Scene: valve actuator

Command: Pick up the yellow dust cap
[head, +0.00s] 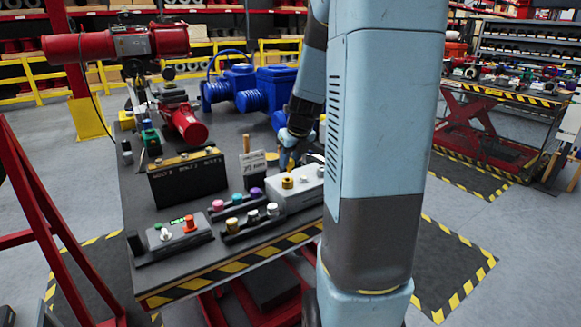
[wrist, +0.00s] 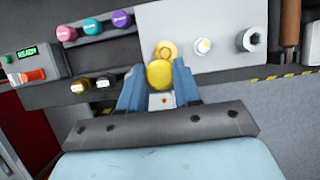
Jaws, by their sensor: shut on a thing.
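The yellow dust cap (wrist: 159,73) sits between the two blue fingers of my gripper (wrist: 160,88) in the wrist view. The fingers are shut on it from both sides. Just beyond the cap is a round brass-yellow fitting (wrist: 166,50) on a light grey box (wrist: 200,20). I cannot tell whether the cap still touches the fitting. In the head view my gripper (head: 287,157) points down over the same grey box (head: 300,197), just above the yellow fitting (head: 287,181). The cap is too small to make out clearly there.
Another rack (head: 252,228) is in front. A control box (head: 180,238) with an orange-red button and a black bin (head: 188,178) lie further left. Blue valve bodies (head: 262,88) stand behind.

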